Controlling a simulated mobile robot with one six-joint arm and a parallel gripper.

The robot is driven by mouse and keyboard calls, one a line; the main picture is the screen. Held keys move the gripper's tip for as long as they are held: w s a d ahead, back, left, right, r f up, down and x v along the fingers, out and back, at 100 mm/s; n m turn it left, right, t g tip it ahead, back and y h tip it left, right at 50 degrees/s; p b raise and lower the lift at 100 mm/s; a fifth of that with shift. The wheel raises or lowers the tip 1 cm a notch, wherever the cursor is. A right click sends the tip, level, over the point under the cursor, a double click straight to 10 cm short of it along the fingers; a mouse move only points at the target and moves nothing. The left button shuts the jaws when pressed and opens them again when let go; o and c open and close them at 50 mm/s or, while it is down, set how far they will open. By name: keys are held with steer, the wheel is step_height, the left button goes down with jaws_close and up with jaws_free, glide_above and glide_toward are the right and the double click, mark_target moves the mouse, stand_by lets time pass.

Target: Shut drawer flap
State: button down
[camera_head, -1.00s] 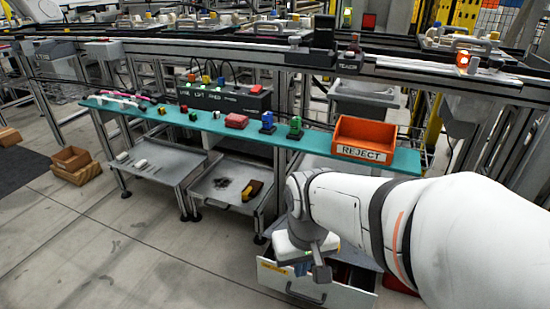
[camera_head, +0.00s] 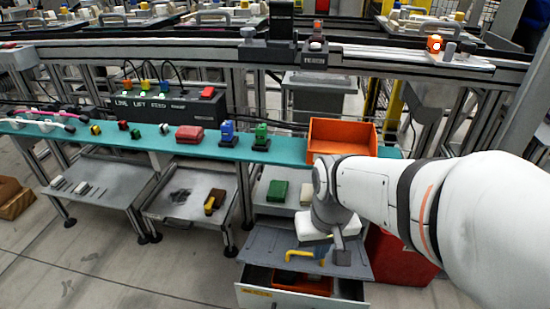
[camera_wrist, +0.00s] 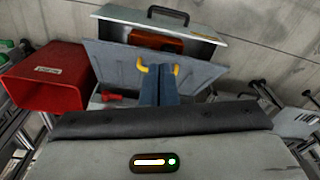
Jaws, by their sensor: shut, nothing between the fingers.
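The grey flap (camera_head: 268,243) is a flat panel with a yellow handle (camera_head: 303,257), tilted above the open drawer (camera_head: 262,298). In the wrist view the flap (camera_wrist: 112,62) lies just beyond my fingers, with the drawer's black handle (camera_wrist: 168,14) farther off. My gripper (camera_head: 342,256) is over the right part of the flap in the head view. In the wrist view my gripper (camera_wrist: 158,72) is shut and empty, and yellow handle parts show on both sides of it. Whether the fingers touch the handle or flap is unclear.
An orange bin (camera_head: 306,285) is inside the drawer. A red bin (camera_wrist: 50,78) stands beside the flap in the wrist view. Above, a teal shelf (camera_head: 290,150) carries an orange reject bin (camera_head: 342,138). Open floor (camera_head: 120,275) lies at the front left.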

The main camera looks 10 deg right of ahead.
steer(key=w+f+m+p, duration=0.2)
steer(key=w+m+p, duration=0.1)
steer(key=w+p, duration=1.3)
steer(key=shift+m, duration=0.4)
steer(key=f, duration=0.4)
steer(key=s+d+f, duration=0.1)
steer(key=f, duration=0.4)
steer(key=s+f, duration=0.1)
steer(key=f, duration=0.4)
steer(key=shift+s+d+f, duration=0.1)
steer(key=shift+d+f, duration=0.05)
steer(key=shift+f, duration=0.1)
